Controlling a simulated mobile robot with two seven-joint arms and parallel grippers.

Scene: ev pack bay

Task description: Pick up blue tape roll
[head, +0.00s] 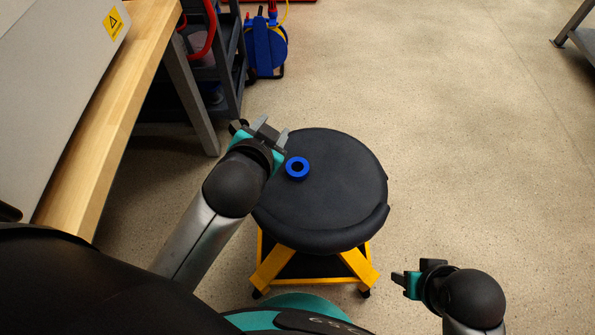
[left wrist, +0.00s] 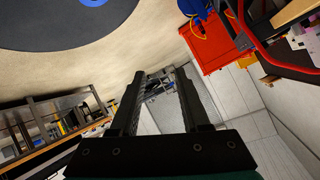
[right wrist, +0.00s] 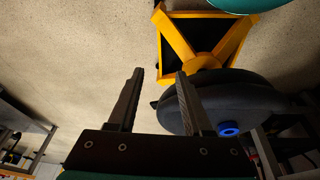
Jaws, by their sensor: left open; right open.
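The blue tape roll (head: 297,168) lies flat on the left part of a round black stool seat (head: 335,190). It also shows at the top edge of the left wrist view (left wrist: 93,2) and at the lower right of the right wrist view (right wrist: 229,129). My left gripper (head: 262,128) is open and empty, just up and left of the roll in the head view, apart from it. My right gripper (head: 402,279) is open and empty, to the lower right of the stool and well away from the roll.
The stool has a yellow frame (head: 268,268). A wooden-topped bench (head: 110,110) runs along the left. A dark cart (head: 229,60) and a blue cable reel (head: 267,48) stand at the back left. The floor right of the stool is clear.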

